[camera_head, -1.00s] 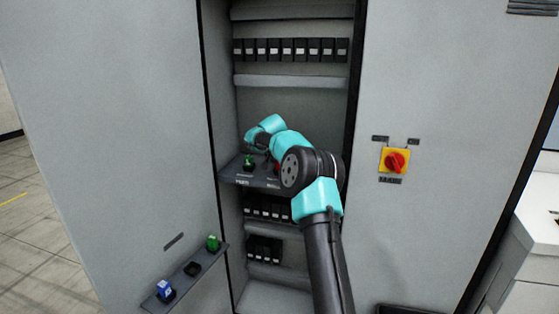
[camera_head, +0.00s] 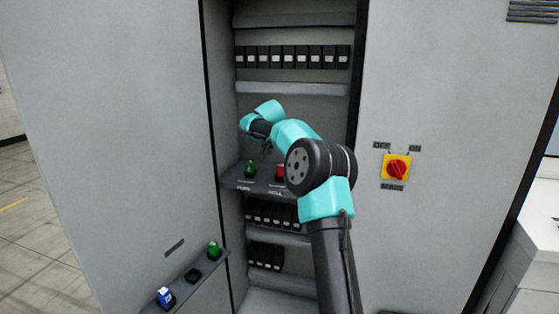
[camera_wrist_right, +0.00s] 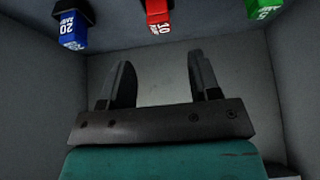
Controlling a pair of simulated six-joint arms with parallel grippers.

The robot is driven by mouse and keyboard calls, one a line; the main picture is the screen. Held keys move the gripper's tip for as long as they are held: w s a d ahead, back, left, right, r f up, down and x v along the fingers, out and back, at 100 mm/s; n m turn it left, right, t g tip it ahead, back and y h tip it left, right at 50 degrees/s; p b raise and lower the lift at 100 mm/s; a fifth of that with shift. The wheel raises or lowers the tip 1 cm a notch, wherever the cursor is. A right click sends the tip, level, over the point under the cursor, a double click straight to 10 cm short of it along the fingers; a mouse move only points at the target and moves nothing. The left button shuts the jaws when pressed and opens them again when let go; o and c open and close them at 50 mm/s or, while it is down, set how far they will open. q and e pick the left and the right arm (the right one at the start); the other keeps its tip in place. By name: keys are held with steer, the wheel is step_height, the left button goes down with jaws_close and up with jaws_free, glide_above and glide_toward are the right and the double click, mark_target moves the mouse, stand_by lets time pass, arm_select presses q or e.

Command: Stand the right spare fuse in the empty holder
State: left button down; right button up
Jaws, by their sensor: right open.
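My right gripper (camera_wrist_right: 159,74) is open and empty in the right wrist view, its fingers apart and pointing towards a red fuse (camera_wrist_right: 158,14) marked 10, without touching it. That red fuse (camera_head: 279,172) stands on the dark cabinet shelf (camera_head: 238,181) in the head view. A green fuse (camera_head: 250,168) stands to its left. The right wrist view also shows a blue fuse (camera_wrist_right: 70,24) marked 20 and a green fuse (camera_wrist_right: 266,8). My arm hides the shelf's right part in the head view. My left gripper is out of view.
A lower-left ledge (camera_head: 180,288) carries a blue fuse (camera_head: 166,297), an empty dark holder (camera_head: 193,275) and a green fuse (camera_head: 213,250). Black breaker rows (camera_head: 292,57) line the cabinet above and below the shelf. A red switch (camera_head: 397,168) is at right. Cabinet walls flank my arm.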

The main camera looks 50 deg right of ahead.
steer(key=shift+v, duration=1.45)
